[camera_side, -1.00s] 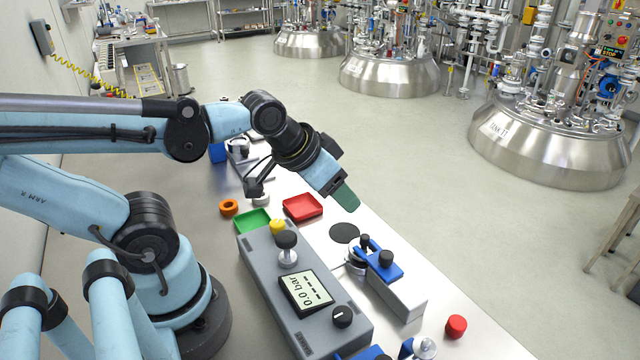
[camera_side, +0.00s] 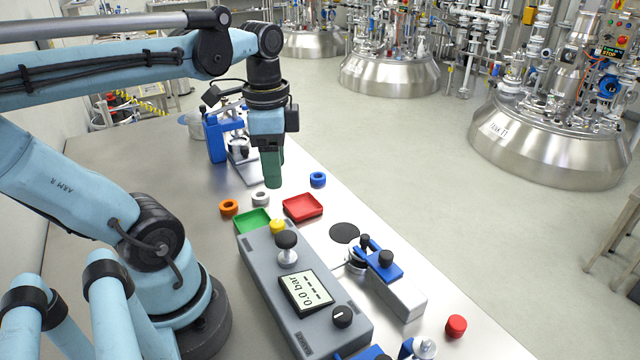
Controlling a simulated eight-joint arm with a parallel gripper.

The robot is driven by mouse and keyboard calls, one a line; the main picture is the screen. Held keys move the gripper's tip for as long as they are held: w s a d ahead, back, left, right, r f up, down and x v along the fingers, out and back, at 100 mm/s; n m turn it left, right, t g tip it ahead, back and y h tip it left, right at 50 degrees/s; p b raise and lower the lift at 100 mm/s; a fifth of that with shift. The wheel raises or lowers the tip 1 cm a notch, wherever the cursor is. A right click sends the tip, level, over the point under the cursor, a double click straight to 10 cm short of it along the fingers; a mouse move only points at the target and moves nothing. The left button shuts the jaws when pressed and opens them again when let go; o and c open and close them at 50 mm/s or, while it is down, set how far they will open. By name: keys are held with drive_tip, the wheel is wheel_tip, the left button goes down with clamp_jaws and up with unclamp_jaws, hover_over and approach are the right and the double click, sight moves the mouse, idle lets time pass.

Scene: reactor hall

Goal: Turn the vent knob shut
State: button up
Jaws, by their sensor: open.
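A grey box (camera_side: 262,268) on the bench carries a display (camera_side: 306,293) reading 0.0 bar above a row of dashes. At its near end is a black dial (camera_side: 342,316) with a white line. Towards its far end, a black-topped knob (camera_side: 287,240) stands on a silver stem. I cannot tell from the picture which of the two is the vent knob. My gripper (camera_side: 272,184) points straight down with green fingers, above the bench beyond the box. It is open, nothing shows in it, and it is apart from both knobs. The gap between its fingers is hidden from this side.
A green tray (camera_side: 252,220), red tray (camera_side: 303,208), orange ring (camera_side: 229,207), grey ring (camera_side: 261,199) and blue ring (camera_side: 318,179) lie near my gripper. A blue-topped clamp fixture (camera_side: 380,268) and a red cap (camera_side: 456,326) are right of the box.

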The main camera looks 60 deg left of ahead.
sight(277, 222)
drive_tip(key=shift+s+a+f, duration=0.1)
drive_tip(key=shift+s+f, duration=0.05)
drive_tip(key=shift+f, duration=2.8)
drive_tip(key=shift+s+f, duration=0.15)
drive_tip(key=shift+f, duration=2.8)
clamp_jaws()
